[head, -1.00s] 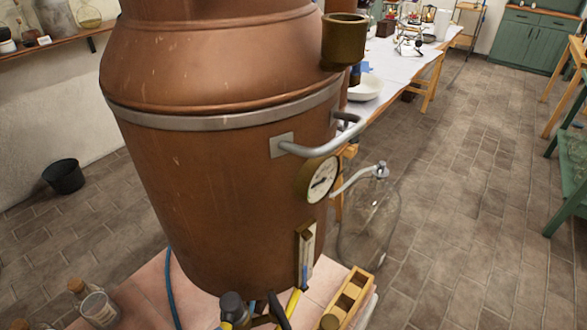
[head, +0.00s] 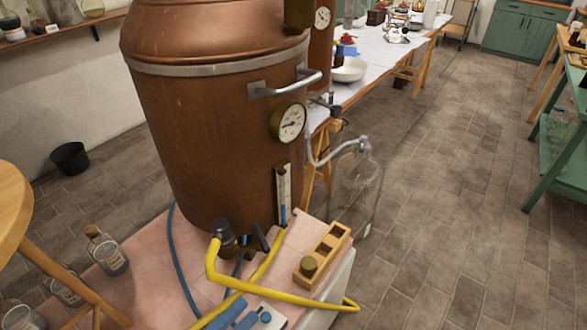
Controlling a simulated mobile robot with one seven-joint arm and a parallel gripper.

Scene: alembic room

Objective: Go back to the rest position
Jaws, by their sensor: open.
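My gripper is not in the head view, and no part of my arm can be made out. The large copper still (head: 215,130) stands upright on a pink tiled top (head: 150,235). It has a steel band, a side handle (head: 290,86) and a round dial gauge (head: 289,122). A dark valve (head: 232,238) with a yellow hose (head: 225,275) is at its foot.
A wooden block with holes (head: 323,252) lies at the tiled top's right edge. A large glass bottle (head: 357,195) stands beyond it. A round wooden stool (head: 12,205) is at left, near glass bottles (head: 107,252). The brick floor (head: 450,200) at right is clear.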

